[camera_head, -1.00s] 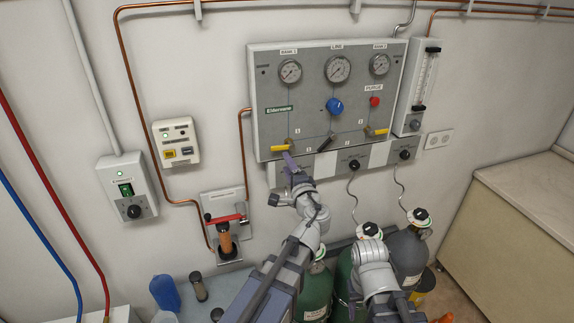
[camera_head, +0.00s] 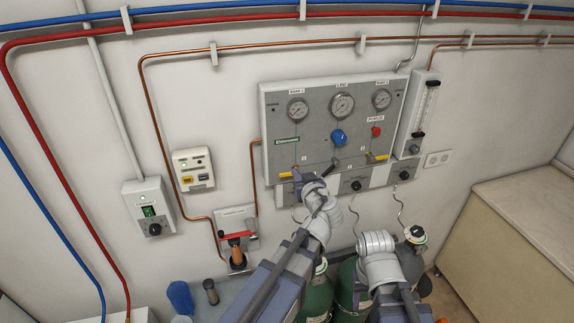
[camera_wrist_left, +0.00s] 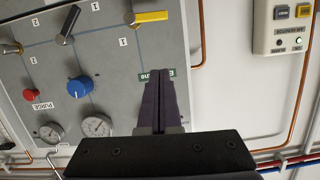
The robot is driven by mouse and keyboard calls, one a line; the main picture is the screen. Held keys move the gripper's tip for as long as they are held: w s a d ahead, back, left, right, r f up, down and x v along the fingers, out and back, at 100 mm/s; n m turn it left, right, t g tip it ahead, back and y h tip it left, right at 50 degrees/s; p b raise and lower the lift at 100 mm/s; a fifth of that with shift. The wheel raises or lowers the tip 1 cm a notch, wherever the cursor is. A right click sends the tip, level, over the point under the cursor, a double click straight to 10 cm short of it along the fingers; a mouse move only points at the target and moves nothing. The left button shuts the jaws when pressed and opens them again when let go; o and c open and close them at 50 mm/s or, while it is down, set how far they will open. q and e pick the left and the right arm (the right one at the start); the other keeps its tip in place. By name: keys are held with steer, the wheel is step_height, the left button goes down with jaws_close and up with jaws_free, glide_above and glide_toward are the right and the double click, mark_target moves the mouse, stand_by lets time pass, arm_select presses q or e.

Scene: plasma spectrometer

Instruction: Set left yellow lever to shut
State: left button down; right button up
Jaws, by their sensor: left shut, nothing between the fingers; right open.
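The left yellow lever (camera_head: 284,175) sits at the lower left of the grey gauge panel (camera_head: 272,112). Its handle lies roughly level, pointing left from its brass valve. In the left wrist view, which is turned upside down, the lever (camera_wrist_left: 152,16) is at the top, handle to the right. My left gripper (camera_head: 297,172) overlaps the lever's right end in the head view. In the left wrist view its dark fingers (camera_wrist_left: 160,72) are shut with nothing between them, tips over the green label, apart from the lever in the picture. My right arm's fingers are not visible.
A second yellow lever (camera_head: 376,157) is at the panel's right, with a black lever (camera_head: 328,166) between. A blue knob (camera_head: 338,137) and red button (camera_head: 376,132) sit above. Gas cylinders (camera_head: 318,296) stand below. A red-handled valve (camera_head: 235,236) is at the left.

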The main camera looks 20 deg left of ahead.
arm_select(q)
steer(key=b, duration=0.3)
glide_above(286, 175)
steer(key=s+d, duration=0.1)
steer(key=s, duration=0.1)
step_height(286, 175, down, 3)
steer(key=shift+w+f+b, duration=0.2)
steer(key=shift+f+b, duration=0.75)
steer(key=shift+s+f+b, duration=0.1)
steer(key=shift+f+b, duration=0.7)
steer(key=shift+b, duration=0.05)
steer(key=shift+s+a+f+b, duration=0.1)
steer(key=shift+f+b, duration=0.6)
steer(key=shift+r, duration=0.1)
steer(key=shift+r, duration=0.1)
